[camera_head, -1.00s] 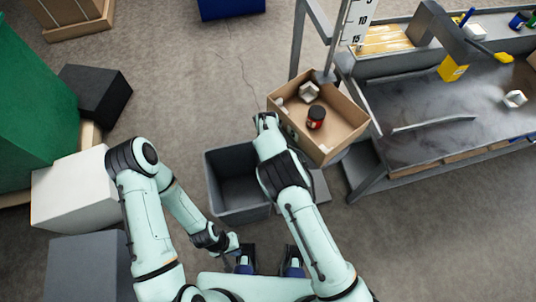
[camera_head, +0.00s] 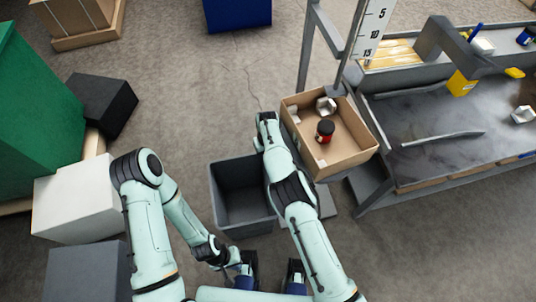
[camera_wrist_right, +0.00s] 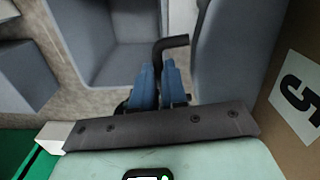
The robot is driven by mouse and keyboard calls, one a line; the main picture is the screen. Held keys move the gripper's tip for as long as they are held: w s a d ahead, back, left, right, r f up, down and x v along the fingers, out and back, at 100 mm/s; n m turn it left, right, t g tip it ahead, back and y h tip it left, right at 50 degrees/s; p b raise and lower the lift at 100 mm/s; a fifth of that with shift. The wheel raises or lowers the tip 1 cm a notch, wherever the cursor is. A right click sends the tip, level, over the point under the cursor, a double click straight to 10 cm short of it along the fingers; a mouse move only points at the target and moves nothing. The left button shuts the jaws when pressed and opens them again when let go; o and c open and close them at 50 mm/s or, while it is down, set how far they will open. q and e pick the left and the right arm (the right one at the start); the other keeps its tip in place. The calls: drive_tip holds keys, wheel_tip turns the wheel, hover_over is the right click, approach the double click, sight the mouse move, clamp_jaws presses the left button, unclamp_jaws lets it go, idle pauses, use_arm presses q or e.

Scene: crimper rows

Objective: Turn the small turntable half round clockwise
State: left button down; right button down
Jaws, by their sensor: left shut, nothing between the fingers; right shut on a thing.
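The small turntable itself is hidden under an open cardboard box (camera_head: 352,132), so I cannot see it clearly. The box holds a red jar with a dark lid (camera_head: 325,131) and a white piece (camera_head: 326,105). My right arm reaches to the box's left corner; its fingers are hidden in the head view. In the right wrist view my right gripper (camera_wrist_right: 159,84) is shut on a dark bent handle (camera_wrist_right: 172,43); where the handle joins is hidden. My left gripper (camera_head: 234,260) is shut and empty, low in front of my body, away from the box.
A grey open bin (camera_head: 228,206) stands left of the box, beneath my right arm. A metal workbench (camera_head: 440,165) and a numbered scale post (camera_head: 368,40) stand at the right. White (camera_head: 72,205) and black (camera_head: 100,102) boxes stand left. The floor beyond the bin is clear.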

drive_tip(key=c, duration=1.4)
unclamp_jaws()
drive_tip(key=shift+c, duration=0.2)
wheel_tip(320, 180, up, 13)
drive_tip(key=shift+r+p, duration=0.2)
drive_tip(key=shift+p, duration=0.15)
